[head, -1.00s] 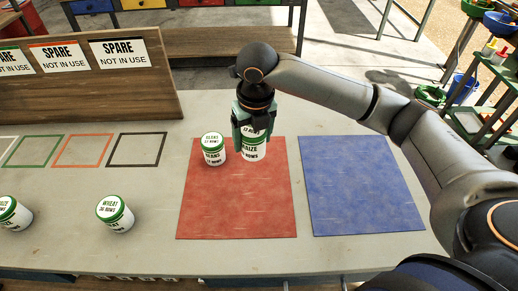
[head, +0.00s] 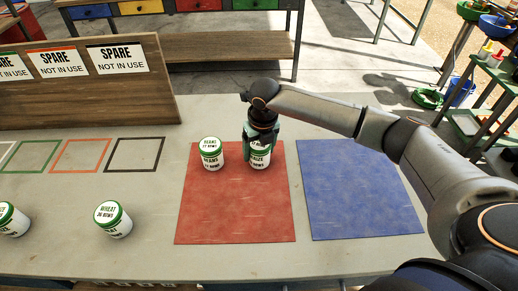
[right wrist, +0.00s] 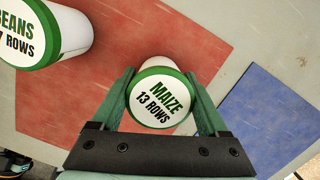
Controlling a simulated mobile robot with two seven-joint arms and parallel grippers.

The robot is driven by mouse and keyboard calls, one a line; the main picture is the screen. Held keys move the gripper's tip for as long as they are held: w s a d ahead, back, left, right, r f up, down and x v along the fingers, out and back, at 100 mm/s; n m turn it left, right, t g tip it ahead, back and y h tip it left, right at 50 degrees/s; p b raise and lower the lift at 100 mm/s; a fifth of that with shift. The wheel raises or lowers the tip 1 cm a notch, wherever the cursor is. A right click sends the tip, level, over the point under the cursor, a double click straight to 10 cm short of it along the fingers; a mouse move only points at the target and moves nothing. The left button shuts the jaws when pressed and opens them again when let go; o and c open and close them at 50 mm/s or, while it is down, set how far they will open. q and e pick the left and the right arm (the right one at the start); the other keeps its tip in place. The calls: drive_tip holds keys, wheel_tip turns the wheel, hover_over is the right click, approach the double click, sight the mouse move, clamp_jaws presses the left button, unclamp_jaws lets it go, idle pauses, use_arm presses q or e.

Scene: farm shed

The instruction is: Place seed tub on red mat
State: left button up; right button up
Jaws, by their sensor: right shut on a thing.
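The red mat (head: 235,218) lies on the table, left of a blue mat (head: 358,190). My right gripper (head: 262,150) is shut on a white tub with a green rim, the maize tub (head: 260,160), over the back right part of the red mat. In the right wrist view the maize tub's lid reads MAIZE 13 ROWS (right wrist: 160,99), between the two green fingers. A beans tub (head: 211,153) stands upright on the red mat just left of it. I cannot tell whether the maize tub touches the mat. My left gripper is not in view.
A wheat tub (head: 113,219) and another tub (head: 10,219) stand on the table at the left. Behind them are coloured outline squares (head: 80,156) and a wooden board with SPARE signs (head: 90,85). The front of the red mat is clear.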

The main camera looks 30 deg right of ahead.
drive_tip(key=shift+f, duration=0.15)
drive_tip(key=o, duration=1.4)
drive_tip(key=r, duration=0.4)
drive_tip(key=s+r, duration=0.1)
drive_tip(key=r, duration=0.7)
drive_tip(key=shift+s+r+p, duration=0.1)
drive_tip(key=shift+s+p, duration=0.2)
drive_tip(key=shift+s, duration=0.1)
